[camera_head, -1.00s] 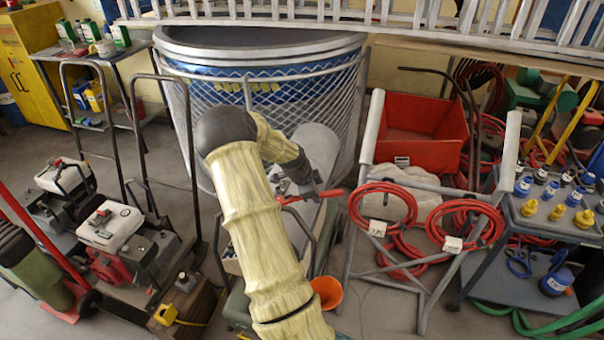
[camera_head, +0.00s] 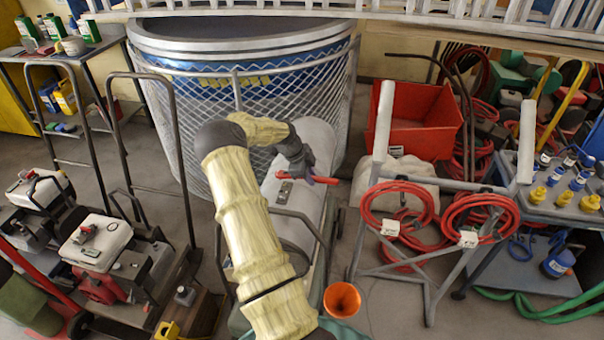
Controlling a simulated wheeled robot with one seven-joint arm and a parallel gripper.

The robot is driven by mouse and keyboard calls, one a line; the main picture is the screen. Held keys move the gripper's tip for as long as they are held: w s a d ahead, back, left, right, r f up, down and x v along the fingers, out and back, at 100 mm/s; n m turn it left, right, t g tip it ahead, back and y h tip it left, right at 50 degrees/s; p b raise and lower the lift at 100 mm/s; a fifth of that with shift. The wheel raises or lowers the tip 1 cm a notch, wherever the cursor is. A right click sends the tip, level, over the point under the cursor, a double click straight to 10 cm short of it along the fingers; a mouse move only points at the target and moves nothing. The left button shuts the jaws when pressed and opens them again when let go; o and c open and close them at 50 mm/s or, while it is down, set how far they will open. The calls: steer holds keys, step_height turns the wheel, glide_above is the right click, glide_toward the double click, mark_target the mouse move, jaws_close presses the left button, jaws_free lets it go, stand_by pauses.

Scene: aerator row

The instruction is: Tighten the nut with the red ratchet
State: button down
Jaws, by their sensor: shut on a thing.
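My gripper (camera_head: 308,172) is at the end of my yellow-sleeved arm, above the grey rounded machine body in front of the large mesh-caged tub. It is shut on the red ratchet (camera_head: 326,180), whose red end sticks out to the right of the jaws. The rest of the ratchet is hidden by the gripper or too small to make out. I cannot make out the nut, nor tell whether the ratchet touches it. A small dark fitting (camera_head: 284,187) lies on the grey machine body (camera_head: 318,140), just left of and below the gripper.
The mesh-caged tub (camera_head: 240,100) stands behind. A rack with red hoses (camera_head: 400,228) is at the right, with a red bin (camera_head: 418,120) behind it. Engine carts (camera_head: 105,240) stand at the left.

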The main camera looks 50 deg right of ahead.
steer(key=shift+w, duration=0.2)
steer(key=shift+s+d, duration=0.1)
steer(key=shift+s, duration=0.45)
steer(key=shift+w+f+b, duration=0.15)
steer(key=shift+f+b, duration=0.55)
steer(key=shift+f, duration=0.6)
steer(key=shift+w+f+b, duration=0.1)
steer(key=shift+f+b, duration=0.55)
steer(key=shift+f, duration=0.6)
steer(key=shift+f+b, duration=0.15)
steer(key=shift+b, duration=0.2)
steer(key=shift+s+f+b, duration=0.1)
steer(key=shift+f+b, duration=0.25)
steer(key=shift+f, duration=0.25)
steer(key=shift+w+d+r+n, duration=0.3)
steer(key=shift+r+n, duration=0.3)
